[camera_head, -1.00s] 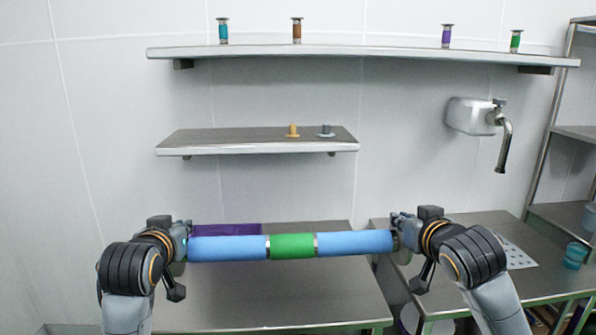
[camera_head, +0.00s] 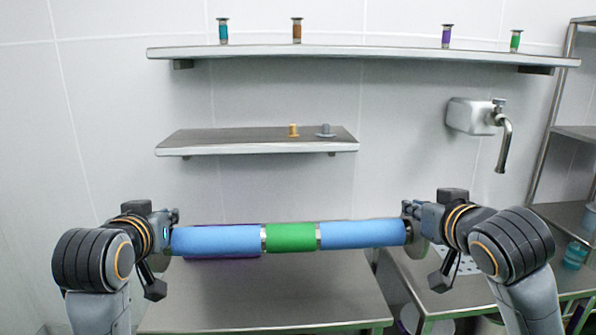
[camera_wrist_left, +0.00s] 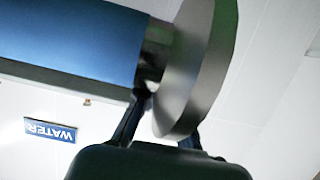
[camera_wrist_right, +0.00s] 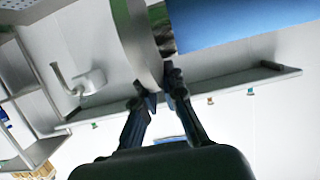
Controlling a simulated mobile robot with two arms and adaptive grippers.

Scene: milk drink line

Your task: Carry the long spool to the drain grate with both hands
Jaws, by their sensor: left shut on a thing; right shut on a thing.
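The long spool (camera_head: 218,240) is a blue cylinder with a green middle band and metal rings. It is held level in the air above the counter. My left gripper (camera_head: 171,222) is shut on its left end, and my right gripper (camera_head: 409,216) is shut on its right end. The left wrist view shows a blue section and a round metal end flange (camera_wrist_left: 200,65) at the fingers. The right wrist view shows the other flange (camera_wrist_right: 135,42) close to the fingers. The drain grate (camera_head: 468,265), a perforated plate on the right counter, is partly hidden behind my right arm.
A purple mat (camera_head: 225,257) lies behind the spool, mostly hidden. The left counter (camera_head: 275,295) is otherwise bare. A tap (camera_head: 505,140) sticks out above the right counter. A teal cup (camera_head: 574,257) stands far right.

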